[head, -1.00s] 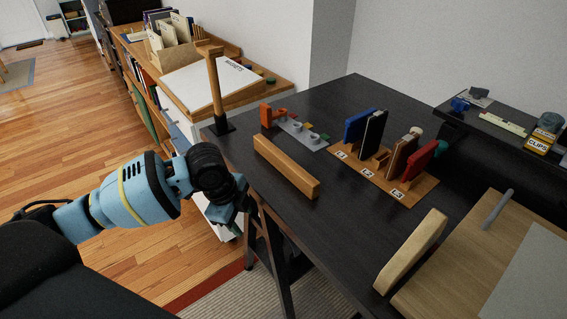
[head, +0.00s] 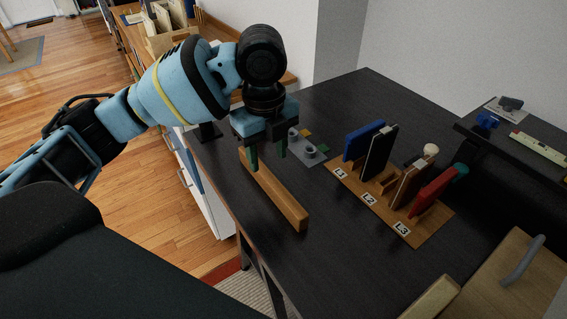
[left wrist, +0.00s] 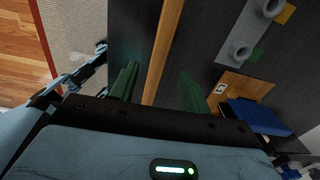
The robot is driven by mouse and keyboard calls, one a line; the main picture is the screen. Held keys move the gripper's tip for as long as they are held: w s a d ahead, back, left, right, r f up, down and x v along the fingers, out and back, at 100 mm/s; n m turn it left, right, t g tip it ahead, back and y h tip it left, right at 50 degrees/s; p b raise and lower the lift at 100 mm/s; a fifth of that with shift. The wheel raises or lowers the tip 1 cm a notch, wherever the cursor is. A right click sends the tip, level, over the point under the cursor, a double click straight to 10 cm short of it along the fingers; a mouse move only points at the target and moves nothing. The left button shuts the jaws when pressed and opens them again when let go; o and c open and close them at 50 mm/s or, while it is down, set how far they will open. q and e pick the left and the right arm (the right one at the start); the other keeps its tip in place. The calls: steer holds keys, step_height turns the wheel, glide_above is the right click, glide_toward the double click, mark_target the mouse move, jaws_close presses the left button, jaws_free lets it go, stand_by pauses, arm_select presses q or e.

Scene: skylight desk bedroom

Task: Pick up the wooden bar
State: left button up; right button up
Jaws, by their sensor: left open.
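The wooden bar (head: 273,193) is a long light-brown block lying on the black desk near its left edge. In the left wrist view the bar (left wrist: 164,55) runs between the two green fingers, away from the camera. I cannot tell the exact height of the fingertips. My right gripper is not in view.
A wooden rack (head: 413,234) labelled L1, L2, L3 holds several upright coloured items right of the bar. A grey plate with pegs (head: 310,158) lies behind the gripper. A wooden board with a grey handle (head: 507,283) is at the right front. Black desk (head: 330,250) is bare between.

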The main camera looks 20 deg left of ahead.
mark_target(269, 177)
arm_select(q)
steer(key=shift+w+d+r, duration=0.15)
steer(key=shift+w+d, duration=0.05)
steer(key=shift+w, duration=0.15)
steer(key=shift+s, duration=0.4)
steer(key=shift+s+f, duration=0.1)
steer(key=shift+f, duration=1.1)
steer(key=shift+w, duration=0.2)
steer(key=shift+f, duration=0.2)
step_height(269, 177, down, 5)
steer(key=shift+s+a+r+b, duration=0.1)
steer(key=shift+s+b, duration=0.05)
steer(key=shift+b, duration=0.15)
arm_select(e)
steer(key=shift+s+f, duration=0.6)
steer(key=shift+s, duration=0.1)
